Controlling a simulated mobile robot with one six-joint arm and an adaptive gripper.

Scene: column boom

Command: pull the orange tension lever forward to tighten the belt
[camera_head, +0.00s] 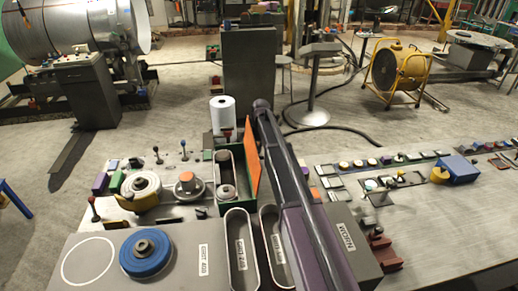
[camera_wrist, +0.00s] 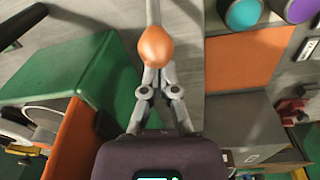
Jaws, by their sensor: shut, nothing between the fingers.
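The orange tension lever shows in the wrist view as a rounded orange knob (camera_wrist: 156,46) on a pale grey rod that runs up out of the top of the picture. My gripper (camera_wrist: 158,78) is in the wrist view with its fingers drawn together, nothing held between them. Its fingertips are at the lower edge of the knob in the picture; I cannot tell whether they touch it. In the head view I cannot make out the lever or my gripper; my dark arm covers the middle of the bench.
In the wrist view a green box (camera_wrist: 66,68) is at left and an orange panel (camera_wrist: 246,62) at right. In the head view a white roll (camera_head: 223,113), a blue-rimmed roll (camera_head: 146,253) and slotted trays (camera_head: 239,252) lie around my arm. A yellow fan (camera_head: 397,67) stands beyond.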

